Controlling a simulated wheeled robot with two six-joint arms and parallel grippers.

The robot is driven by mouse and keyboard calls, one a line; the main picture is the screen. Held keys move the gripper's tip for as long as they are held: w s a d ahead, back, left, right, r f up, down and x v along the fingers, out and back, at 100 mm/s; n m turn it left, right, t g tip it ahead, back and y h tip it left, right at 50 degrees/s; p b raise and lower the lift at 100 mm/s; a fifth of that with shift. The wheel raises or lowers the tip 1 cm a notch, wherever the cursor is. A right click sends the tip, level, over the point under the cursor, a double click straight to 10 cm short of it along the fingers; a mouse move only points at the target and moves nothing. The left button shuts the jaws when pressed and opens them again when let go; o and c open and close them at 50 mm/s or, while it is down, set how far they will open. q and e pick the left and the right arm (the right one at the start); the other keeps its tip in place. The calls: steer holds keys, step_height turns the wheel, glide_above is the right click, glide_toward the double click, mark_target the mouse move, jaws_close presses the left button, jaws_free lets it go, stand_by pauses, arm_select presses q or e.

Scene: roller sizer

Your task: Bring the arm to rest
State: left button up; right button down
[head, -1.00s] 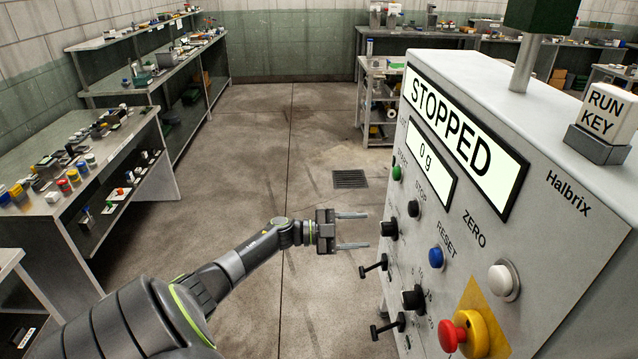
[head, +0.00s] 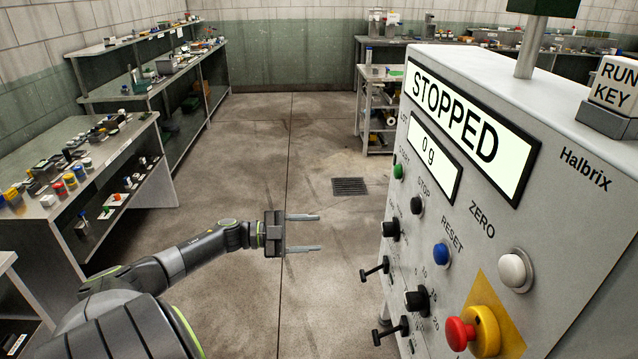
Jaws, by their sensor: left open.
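My left gripper (head: 303,233) is in the head view, left of the machine's control panel. Its two fingers are apart and point right, with nothing between them. It hangs over bare floor and touches nothing. My left arm comes in from the lower left. The grey Halbrix machine (head: 567,225) stands at the right. Its upper display (head: 465,125) reads STOPPED and the lower one (head: 434,158) reads 0 g. My right gripper is not in the view.
The panel carries a green START button (head: 398,171), a blue RESET button (head: 440,254), a red and yellow knob (head: 474,331) and black levers jutting toward my gripper. A cluttered bench (head: 125,158) stands at the left. The floor (head: 265,150) between is clear, with a drain grate (head: 349,186).

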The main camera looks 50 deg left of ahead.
arm_select(q)
steer(key=s+a+f+n+y, duration=0.15)
steer(key=f+n+y, duration=0.25)
steer(key=f, duration=0.5)
steer(key=s+a+f+n+y, duration=0.1)
steer(key=s+f+n+y, duration=0.25)
steer(key=f, duration=0.45)
steer(key=s+a+f+n+y, duration=0.2)
steer(key=f+n+y, duration=0.2)
steer(key=f, duration=0.5)
steer(key=s+d+f+n+g+y, duration=0.2)
steer(key=s+d+f+n, duration=0.1)
steer(key=s+f, duration=0.5)
steer(key=s+d+f+n+g, duration=0.1)
steer(key=s+d+f+g, duration=0.4)
steer(key=s+d+f, duration=0.4)
steer(key=s+d+f+n+g, duration=0.2)
steer(key=s+d+f+g, duration=0.3)
steer(key=s+d+f, duration=0.5)
steer(key=s+d+h, duration=0.1)
steer(key=s, duration=0.5)
steer(key=shift+s+d+f+g, duration=0.15)
steer(key=shift+d+f+g, duration=0.1)
steer(key=shift+d+g, duration=0.1)
